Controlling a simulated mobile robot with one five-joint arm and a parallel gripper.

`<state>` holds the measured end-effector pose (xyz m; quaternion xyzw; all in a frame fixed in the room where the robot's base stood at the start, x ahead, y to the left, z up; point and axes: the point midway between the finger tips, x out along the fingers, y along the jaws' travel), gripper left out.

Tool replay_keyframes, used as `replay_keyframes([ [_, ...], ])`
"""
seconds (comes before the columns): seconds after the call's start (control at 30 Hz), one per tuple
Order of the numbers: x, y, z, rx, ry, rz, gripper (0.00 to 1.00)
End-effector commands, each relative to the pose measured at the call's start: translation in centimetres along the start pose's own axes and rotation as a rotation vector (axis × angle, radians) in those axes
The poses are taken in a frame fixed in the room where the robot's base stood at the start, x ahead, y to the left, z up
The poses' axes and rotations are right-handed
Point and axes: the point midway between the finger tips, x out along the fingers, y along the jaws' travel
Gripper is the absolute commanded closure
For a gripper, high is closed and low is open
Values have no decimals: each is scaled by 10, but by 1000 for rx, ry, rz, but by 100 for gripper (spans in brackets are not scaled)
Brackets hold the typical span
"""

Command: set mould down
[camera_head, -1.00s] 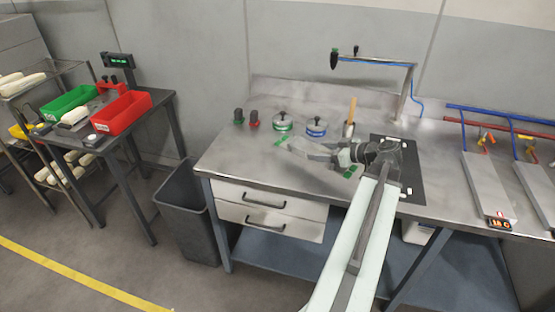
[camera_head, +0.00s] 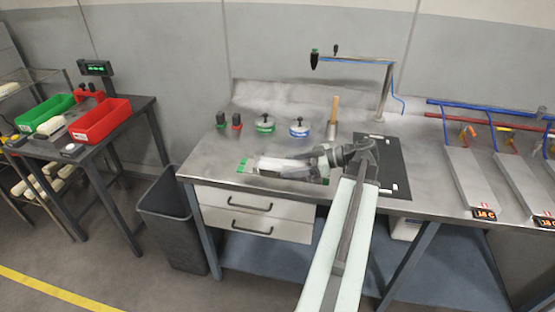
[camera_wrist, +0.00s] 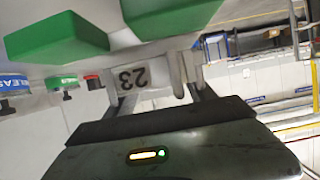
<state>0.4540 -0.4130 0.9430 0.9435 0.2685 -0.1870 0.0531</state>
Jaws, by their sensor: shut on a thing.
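The mould (camera_head: 284,165) is a pale, long block over the left front part of the steel bench (camera_head: 205,158). My gripper (camera_head: 316,163) is shut on its right end. In the wrist view, the fingers (camera_wrist: 160,92) close on a grey end piece with the number 23 (camera_wrist: 132,78), seen upside down. Two green blocks (camera_wrist: 58,38) show beside the mould there. Green marks (camera_head: 243,165) show around the mould in the head view. I cannot tell whether its underside touches the bench. The gripper hides part of its right end.
Behind the mould stand two small bottles (camera_head: 236,121), a green-banded tin (camera_head: 265,124), a blue-banded tin (camera_head: 299,128) and a wooden-handled brush in a cup (camera_head: 332,130). A black mat (camera_head: 395,178) lies right. A grey bin (camera_head: 175,215) stands left of the bench.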

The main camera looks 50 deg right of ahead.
Motion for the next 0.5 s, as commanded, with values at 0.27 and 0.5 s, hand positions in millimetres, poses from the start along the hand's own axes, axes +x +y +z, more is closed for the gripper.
replay_keyframes([
  [0.27,38,62,-8,-1,3,-1,100],
  [0.5,48,75,-12,0,3,-1,100],
])
